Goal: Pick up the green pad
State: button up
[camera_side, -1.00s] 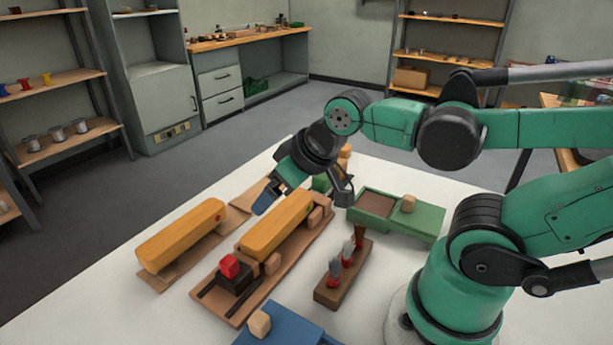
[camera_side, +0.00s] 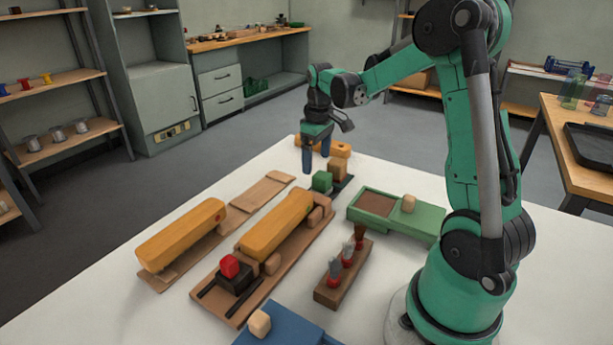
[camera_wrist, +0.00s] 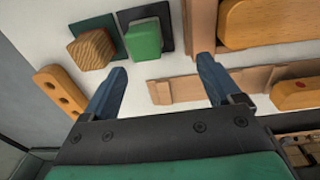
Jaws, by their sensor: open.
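The green pad (camera_side: 322,181) is a small green block on a dark tile, near the far end of the table. It also shows in the wrist view (camera_wrist: 144,40), at upper middle. My gripper (camera_side: 316,160) is open and empty, with blue fingers pointing down, above the table close to the pad's far side. In the wrist view, the two fingers (camera_wrist: 161,64) are spread wide, and the pad lies beyond the fingertips, between their lines. The gripper appears clear of the pad.
A wooden block (camera_wrist: 92,47) on a green tile stands beside the pad, and a holed wooden piece (camera_wrist: 60,89) lies near the left finger. Yellow blocks on boards (camera_side: 275,225), a green tray (camera_side: 425,217) and a brush rack (camera_side: 343,275) occupy the nearer table.

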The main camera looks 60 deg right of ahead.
aim_at(322, 174)
jog(key=shift+s+d+f+g, duration=0.2)
jog(key=shift+d+f+g, duration=0.1)
jog(key=shift+d+f, duration=0.65)
jog(key=shift+f, duration=2.6)
grip_shut()
jog(key=shift+r, duration=0.1)
notch_tip(322, 174, up, 20)
